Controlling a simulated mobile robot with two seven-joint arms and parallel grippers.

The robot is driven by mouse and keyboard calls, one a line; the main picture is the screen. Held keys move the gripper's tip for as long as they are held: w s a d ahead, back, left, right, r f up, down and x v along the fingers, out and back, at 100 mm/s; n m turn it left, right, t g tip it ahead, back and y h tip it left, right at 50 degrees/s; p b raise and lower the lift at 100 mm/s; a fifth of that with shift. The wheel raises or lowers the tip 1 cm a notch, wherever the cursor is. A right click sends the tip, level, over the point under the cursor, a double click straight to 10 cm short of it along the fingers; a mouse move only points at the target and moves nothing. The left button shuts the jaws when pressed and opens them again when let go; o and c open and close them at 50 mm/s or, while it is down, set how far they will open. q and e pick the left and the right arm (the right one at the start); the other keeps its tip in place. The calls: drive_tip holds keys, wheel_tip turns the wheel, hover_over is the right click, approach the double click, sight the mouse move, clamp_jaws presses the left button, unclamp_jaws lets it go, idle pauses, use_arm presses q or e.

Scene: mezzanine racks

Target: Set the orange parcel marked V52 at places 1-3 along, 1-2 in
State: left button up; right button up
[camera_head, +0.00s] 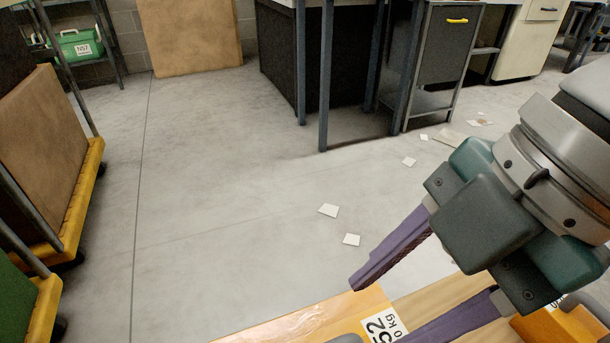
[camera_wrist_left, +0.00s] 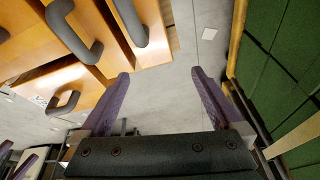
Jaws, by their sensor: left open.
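An orange parcel (camera_head: 300,322) shows at the bottom edge of the head view. Its white label reads "52" and "0 kg"; the rest is cut off. A bit of grey handle shows beside the label. My right gripper (camera_head: 378,312) comes in from the right above it, its two purple fingers spread apart. I cannot tell whether they touch the parcel. My left gripper (camera_wrist_left: 160,73) shows only in the left wrist view, open and empty.
Yellow-edged carts (camera_head: 75,200) stand at the left, one bearing a brown board. A green case (camera_head: 75,45) marked N57 sits on a rack at the back left. A workbench with a dark cabinet (camera_head: 443,45) stands at the back. The middle floor is open, with scattered white pieces (camera_head: 328,210).

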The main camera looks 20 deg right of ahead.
drive_tip(key=a+m+t, duration=0.2)
drive_tip(key=a+m, duration=0.2)
drive_tip(key=m, duration=0.1)
drive_tip(key=s+d+f+m+h, duration=0.4)
drive_tip(key=s+d+m, duration=0.2)
drive_tip(key=d+m, duration=0.4)
drive_tip(key=shift+f+m, duration=0.4)
drive_tip(key=shift+m, duration=0.5)
drive_tip(key=shift+s, duration=0.1)
